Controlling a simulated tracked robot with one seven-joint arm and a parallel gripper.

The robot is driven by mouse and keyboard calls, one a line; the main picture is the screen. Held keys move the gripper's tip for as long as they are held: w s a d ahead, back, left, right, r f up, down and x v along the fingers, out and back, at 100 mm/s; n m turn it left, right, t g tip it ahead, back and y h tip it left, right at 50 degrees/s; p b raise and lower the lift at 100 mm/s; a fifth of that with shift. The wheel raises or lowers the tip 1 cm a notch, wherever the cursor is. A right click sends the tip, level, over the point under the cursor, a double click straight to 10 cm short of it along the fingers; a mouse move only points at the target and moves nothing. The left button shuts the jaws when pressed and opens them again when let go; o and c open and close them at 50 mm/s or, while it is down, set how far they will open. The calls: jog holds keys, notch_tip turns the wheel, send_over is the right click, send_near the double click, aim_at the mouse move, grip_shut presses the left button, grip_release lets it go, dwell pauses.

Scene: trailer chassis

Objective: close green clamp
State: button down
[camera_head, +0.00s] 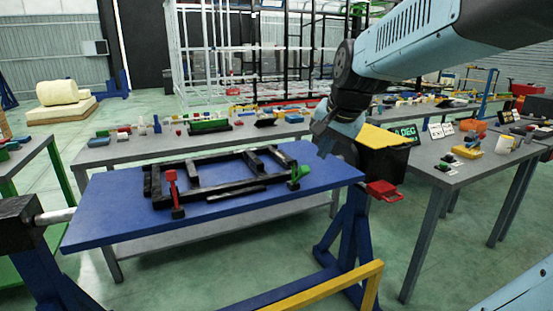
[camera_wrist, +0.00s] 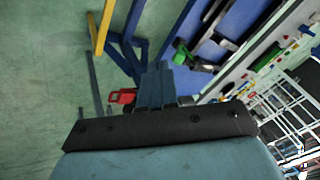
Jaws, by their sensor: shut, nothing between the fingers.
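The green clamp (camera_head: 299,174) sits at the right end of a black chassis frame (camera_head: 215,187) on the blue table (camera_head: 118,218). Its green handle is tilted; I cannot tell whether it clamps the frame. It also shows in the wrist view (camera_wrist: 181,54). My gripper (camera_head: 323,148) is above the table's right part, behind and to the right of the green clamp, and apart from it. In the wrist view its fingers (camera_wrist: 155,86) are together with nothing between them.
A red clamp (camera_head: 172,192) stands upright at the frame's left front. A red part (camera_head: 382,189) juts out at the blue table's right end. Grey tables (camera_head: 437,160) with tools and small parts stand behind and to the right. The green floor in front is partly clear.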

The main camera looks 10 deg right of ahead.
jog(key=w+d+f+m, duration=0.1)
jog(key=w+d+m, duration=0.1)
jog(key=w+m, duration=0.5)
jog(key=w, duration=0.6)
jog(key=shift+w+d+f+m+y, duration=0.15)
jog(key=shift+w+d+m+y, duration=0.05)
jog(key=shift+d+m+y, duration=0.1)
send_near(295, 164)
jog(key=f, duration=0.1)
jog(key=s+f, duration=0.1)
jog(key=f, duration=0.1)
jog(key=shift+f, duration=0.1)
jog(key=w+f, duration=0.1)
jog(key=w, duration=0.1)
jog(key=shift+w+a+f, duration=0.25)
jog(key=shift+w+f, duration=0.05)
jog(key=shift+f, duration=0.1)
jog(key=shift+w+a+f, duration=0.15)
jog(key=shift+w+f, duration=0.2)
jog(key=shift+w, duration=0.25)
jog(key=shift+w+a, duration=0.1)
jog(key=shift+w, duration=0.05)
